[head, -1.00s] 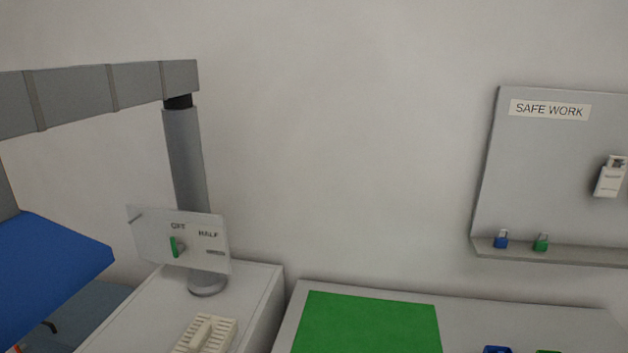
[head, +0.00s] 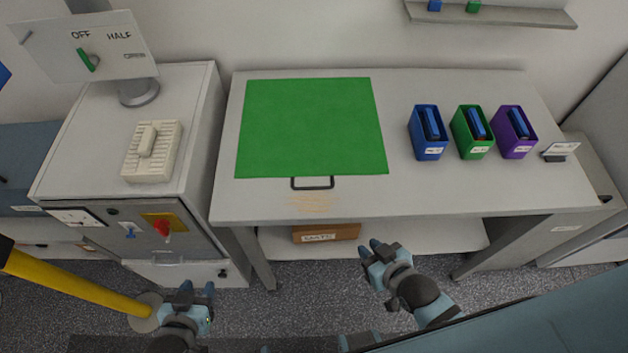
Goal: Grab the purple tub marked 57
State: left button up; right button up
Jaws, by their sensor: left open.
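The purple tub (head: 513,132) stands upright on the right part of the grey bench, the rightmost of three tubs. It has a white label on its front, too small to read, and a blue item inside. My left gripper (head: 197,289) is open and empty, low at the left in front of the cabinet, far from the tub. My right gripper (head: 372,248) is in front of the bench's front edge, below and left of the tub and apart from it. Its finger gap is unclear.
A blue tub (head: 428,134) and a green tub (head: 472,133) stand left of the purple one. A small sign (head: 562,149) is at its right. A green mat (head: 312,125) covers the bench's left part. A yellow pole (head: 75,283) is at lower left.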

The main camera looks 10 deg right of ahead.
aim_at(509, 147)
jog(key=j+z, duration=0.1)
jog(key=z, duration=1.65)
jog(key=i+l, duration=0.15)
jog(key=l, duration=0.25)
jog(key=i+l+u, duration=0.1)
jog(key=l, duration=0.25)
jog(key=i+l, duration=0.25)
jog(key=l, duration=0.15)
jog(key=i+l+u, duration=0.1)
jog(key=l, duration=0.3)
jog(key=i, duration=0.05)
